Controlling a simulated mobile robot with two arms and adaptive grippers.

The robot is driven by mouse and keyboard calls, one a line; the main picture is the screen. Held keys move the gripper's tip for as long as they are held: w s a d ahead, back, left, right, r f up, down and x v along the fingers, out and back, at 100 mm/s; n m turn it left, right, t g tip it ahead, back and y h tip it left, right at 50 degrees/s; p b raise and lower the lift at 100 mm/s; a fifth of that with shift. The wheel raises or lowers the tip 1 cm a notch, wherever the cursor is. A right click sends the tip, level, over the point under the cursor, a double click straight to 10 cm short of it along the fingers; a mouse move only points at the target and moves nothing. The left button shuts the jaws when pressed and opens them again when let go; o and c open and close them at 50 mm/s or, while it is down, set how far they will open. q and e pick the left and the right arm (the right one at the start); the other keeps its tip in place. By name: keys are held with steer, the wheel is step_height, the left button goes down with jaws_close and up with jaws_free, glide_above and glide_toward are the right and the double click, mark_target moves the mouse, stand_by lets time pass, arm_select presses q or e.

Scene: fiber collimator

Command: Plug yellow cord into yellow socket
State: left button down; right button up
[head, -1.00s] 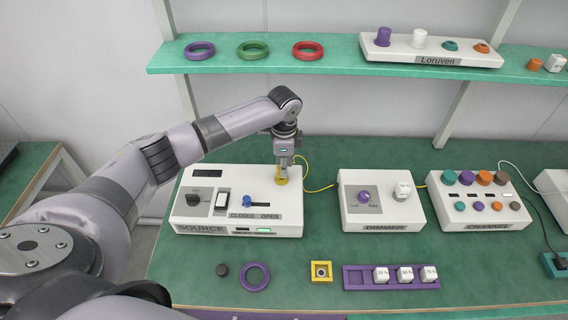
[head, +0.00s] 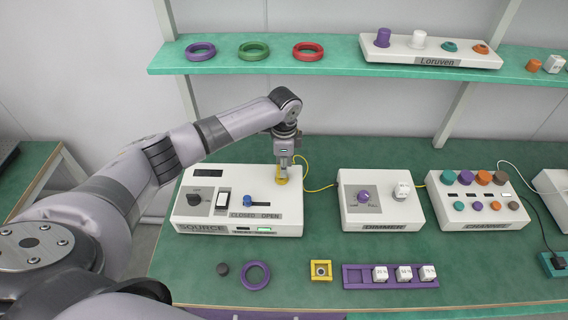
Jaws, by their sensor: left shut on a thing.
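My left gripper (head: 283,170) points down over the back right of the white SOURCE box (head: 236,200). It is shut on the yellow plug (head: 281,181) at the end of the yellow cord. The plug is at the box's top face; the fingers partly hide it, and I cannot tell how deep it sits. Any yellow socket under the plug is hidden. The yellow cord (head: 318,190) runs right from there toward the DIMMER box (head: 382,201). My right gripper is not in view.
A yellow square piece with a round centre (head: 321,270), a purple ring (head: 255,275) and a purple tray (head: 355,277) with white cubes lie in front. The CHANNEL box (head: 478,200) stands right. A green shelf (head: 340,58) spans the back.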

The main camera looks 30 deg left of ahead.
arm_select(q)
steer(key=shift+f, duration=0.65)
steer(key=c, duration=1.2)
jaws_free()
steer(key=shift+c, duration=0.2)
steer(key=shift+r, duration=0.15)
step_height(320, 180, up, 12)
steer(key=shift+s+d, duration=0.1)
steer(key=shift+s, duration=0.05)
